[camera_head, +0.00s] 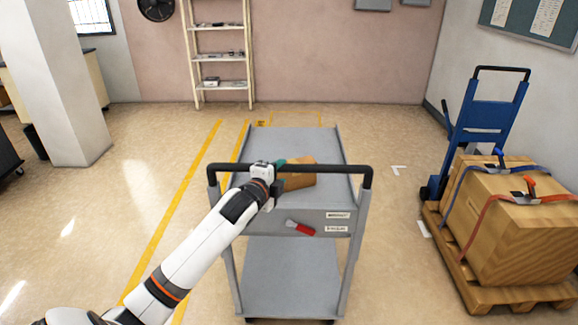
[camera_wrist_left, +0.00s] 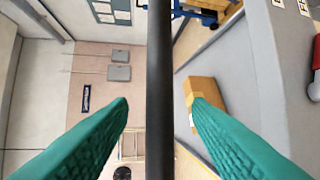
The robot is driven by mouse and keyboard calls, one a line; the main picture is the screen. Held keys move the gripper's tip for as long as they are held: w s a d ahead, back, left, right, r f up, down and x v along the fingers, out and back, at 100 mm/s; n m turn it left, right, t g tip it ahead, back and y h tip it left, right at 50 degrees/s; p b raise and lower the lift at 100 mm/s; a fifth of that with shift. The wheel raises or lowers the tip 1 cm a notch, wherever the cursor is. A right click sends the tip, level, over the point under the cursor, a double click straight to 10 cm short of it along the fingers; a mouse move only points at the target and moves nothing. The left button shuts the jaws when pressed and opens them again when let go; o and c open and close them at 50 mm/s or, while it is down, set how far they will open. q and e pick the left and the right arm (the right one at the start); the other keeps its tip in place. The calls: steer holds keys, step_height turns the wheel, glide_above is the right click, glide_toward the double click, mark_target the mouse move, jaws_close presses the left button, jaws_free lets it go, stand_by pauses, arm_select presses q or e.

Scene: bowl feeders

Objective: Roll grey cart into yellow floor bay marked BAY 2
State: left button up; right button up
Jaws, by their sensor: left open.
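The grey cart (camera_head: 290,280) stands in front of me, its black push handle (camera_head: 325,169) toward me. My left gripper (camera_head: 279,163) is at the left half of that handle. In the left wrist view, its two green fingers (camera_wrist_left: 160,101) are apart, one on each side of the black bar (camera_wrist_left: 159,60); I see no grip on it. A yellow floor outline (camera_head: 300,113) shows beyond the cart's far end, partly hidden by the cart. A small yellow marking (camera_head: 262,123) lies at its left; its text is unreadable. My right gripper is out of view.
Yellow floor lines (camera_head: 180,216) run along the left. A strapped crate on a pallet (camera_head: 520,296) and a blue hand truck (camera_head: 487,112) stand right. A shelf ladder (camera_head: 219,57) is behind.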

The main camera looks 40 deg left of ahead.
mark_target(289, 166)
arm_select(q)
steer(key=x, duration=0.6)
steer(key=shift+w+f, duration=0.15)
steer(key=shift+w, duration=0.15)
jaws_close()
